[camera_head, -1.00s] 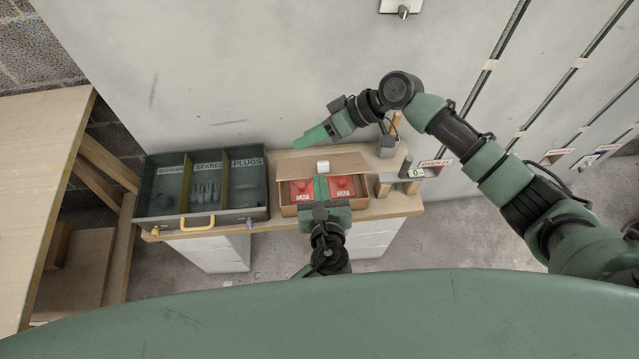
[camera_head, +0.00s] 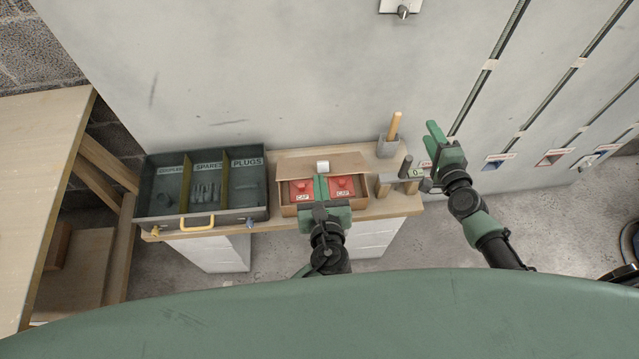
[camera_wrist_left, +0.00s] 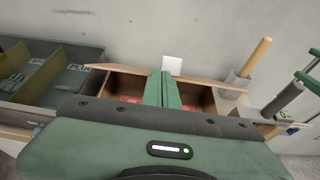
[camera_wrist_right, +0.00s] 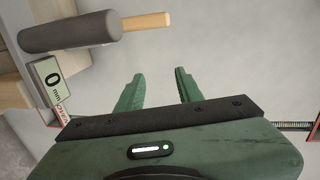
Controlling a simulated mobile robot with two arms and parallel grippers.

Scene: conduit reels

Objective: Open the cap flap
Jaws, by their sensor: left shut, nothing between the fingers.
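The cap box (camera_head: 283,197) is a brown box on the bench with two red caps (camera_head: 302,188) inside, labelled CAP. Its brown flap (camera_head: 345,162) with a white tab (camera_head: 323,167) stands raised over the back, and the front is open. My left gripper (camera_head: 321,182) is shut and empty, its fingers reaching between the two caps toward the flap. In the left wrist view the fingertips (camera_wrist_left: 163,74) are at the flap's edge just below the white tab (camera_wrist_left: 172,66); contact is unclear. My right gripper (camera_head: 437,135) is open and empty, right of the bench.
The wall is close behind.

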